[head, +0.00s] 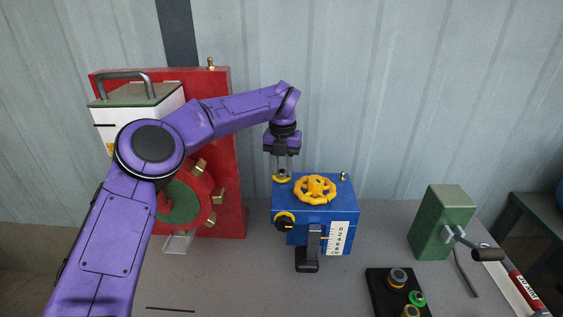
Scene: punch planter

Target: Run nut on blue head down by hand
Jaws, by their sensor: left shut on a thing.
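My left gripper (282,174) points straight down over the back left corner of the blue head's top. It is shut on a small yellow nut (282,179), which sits at or just above the box top. I cannot tell how far down the nut is. A small brass fitting (343,176) stands at the back right of the top. My right gripper is not in view.
A red panel (232,150) with brass fittings and a white box stands at the left, behind my left arm. A green block with a crank (443,222) stands at the right. A black tray (379,293) with several round parts lies in front. The table between them is clear.

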